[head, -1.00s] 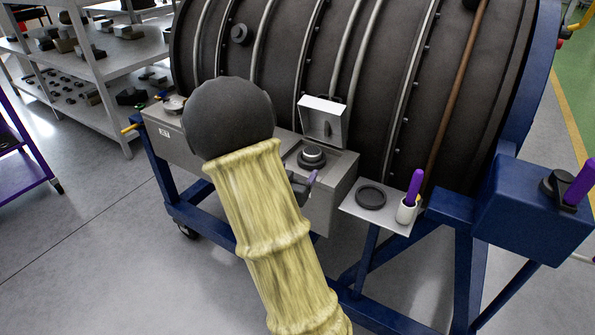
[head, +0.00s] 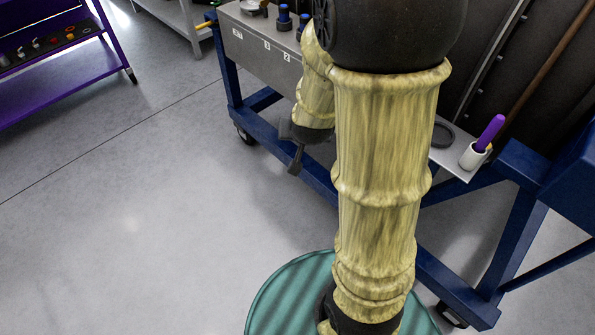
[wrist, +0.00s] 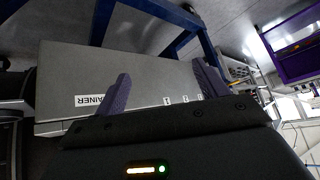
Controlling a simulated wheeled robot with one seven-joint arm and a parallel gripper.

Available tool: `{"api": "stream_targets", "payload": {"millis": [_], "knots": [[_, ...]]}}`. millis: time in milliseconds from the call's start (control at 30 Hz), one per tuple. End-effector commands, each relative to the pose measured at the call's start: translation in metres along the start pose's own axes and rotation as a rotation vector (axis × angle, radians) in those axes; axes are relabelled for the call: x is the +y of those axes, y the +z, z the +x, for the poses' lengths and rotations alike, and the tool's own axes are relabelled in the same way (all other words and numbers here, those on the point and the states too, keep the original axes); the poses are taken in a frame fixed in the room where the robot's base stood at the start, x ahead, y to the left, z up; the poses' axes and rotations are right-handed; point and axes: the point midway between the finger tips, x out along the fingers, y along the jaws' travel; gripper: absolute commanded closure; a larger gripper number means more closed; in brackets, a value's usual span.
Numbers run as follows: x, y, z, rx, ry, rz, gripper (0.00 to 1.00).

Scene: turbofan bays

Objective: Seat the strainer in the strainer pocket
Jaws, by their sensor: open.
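My gripper (head: 296,158) hangs in front of the grey box (head: 262,50), apart from it in the head view. In the wrist view my gripper (wrist: 160,70) has its two purple fingers spread, with nothing held between them. I cannot make out the strainer in either current view. The strainer pocket is not visible either; my arm covers part of the box in the head view.
A black ring (head: 442,135) lies on a small shelf (head: 452,162) beside a purple-handled tool (head: 490,132) in a white cup (head: 474,156). Blue-capped parts (head: 284,17) stand on the box. A purple cart (head: 75,75) is at left. Open floor (head: 130,220) lies left of the blue frame (head: 262,100).

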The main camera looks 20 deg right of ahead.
Motion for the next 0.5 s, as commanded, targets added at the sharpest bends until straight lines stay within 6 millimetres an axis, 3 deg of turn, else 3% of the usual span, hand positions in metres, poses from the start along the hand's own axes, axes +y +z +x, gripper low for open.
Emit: {"api": "stream_targets", "payload": {"millis": [133,300,500], "knots": [[-0.019,0.044,-0.033,-0.203,-0.075,-0.157,0.27],[-0.018,0.085,-0.069,-0.389,-0.088,-0.321,0.27],[-0.012,0.099,-0.081,-0.456,-0.078,-0.379,0.27]]}}
